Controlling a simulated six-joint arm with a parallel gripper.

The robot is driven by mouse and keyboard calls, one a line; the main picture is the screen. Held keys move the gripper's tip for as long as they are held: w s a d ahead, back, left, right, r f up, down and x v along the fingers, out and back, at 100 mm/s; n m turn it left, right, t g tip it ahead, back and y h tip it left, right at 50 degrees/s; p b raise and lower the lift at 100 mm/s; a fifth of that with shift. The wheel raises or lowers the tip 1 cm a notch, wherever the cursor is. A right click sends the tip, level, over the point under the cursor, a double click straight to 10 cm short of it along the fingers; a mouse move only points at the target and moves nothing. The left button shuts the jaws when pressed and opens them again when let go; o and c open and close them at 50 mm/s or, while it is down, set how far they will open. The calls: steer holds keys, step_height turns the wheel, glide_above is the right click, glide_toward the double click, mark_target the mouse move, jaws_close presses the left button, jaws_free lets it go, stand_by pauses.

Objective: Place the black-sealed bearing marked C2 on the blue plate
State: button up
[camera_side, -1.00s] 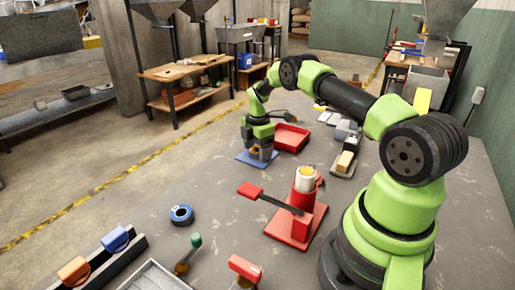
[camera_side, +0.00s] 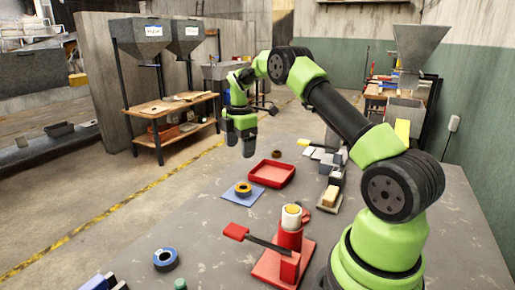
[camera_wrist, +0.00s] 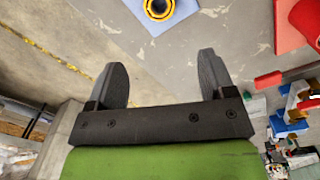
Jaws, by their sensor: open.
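A flat blue plate (camera_side: 257,203) lies on the grey table in the side view. A ring-shaped bearing (camera_side: 243,188) with a yellow-orange rim and dark parts rests on it; no C2 mark is legible. In the wrist view the bearing (camera_wrist: 158,9) and plate (camera_wrist: 180,12) show at the top edge, partly cut off. My gripper (camera_side: 240,143) is raised above and behind the plate, apart from the bearing. Its two dark fingers (camera_wrist: 163,75) are spread, with nothing between them.
A red tray (camera_side: 270,182) stands just behind the plate, with a small orange-brown ring (camera_side: 276,153) behind it. A blue ring (camera_side: 165,258) lies front left. A red lever press (camera_side: 288,240) stands in front.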

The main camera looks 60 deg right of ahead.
steer(key=s+a+r+m+t, duration=0.2)
steer(key=s+a+r+m, duration=0.15)
steer(key=a+r, duration=0.4)
steer(key=s+a+r+m+t, duration=0.1)
steer(key=s+a+r+m, duration=0.1)
steer(key=a+r+m, duration=0.35)
steer(key=s+a+r+m+t+y, duration=0.1)
steer(key=s+a+m, duration=0.3)
steer(key=s, duration=0.4)
steer(key=s+a+r+m+t+y, duration=0.1)
steer(key=s+a+r+m+t, duration=0.2)
steer(key=s+a, duration=0.4)
steer(key=shift+s+a+m, duration=0.2)
steer(key=shift+s+m, duration=0.3)
steer(key=shift+s, duration=0.7)
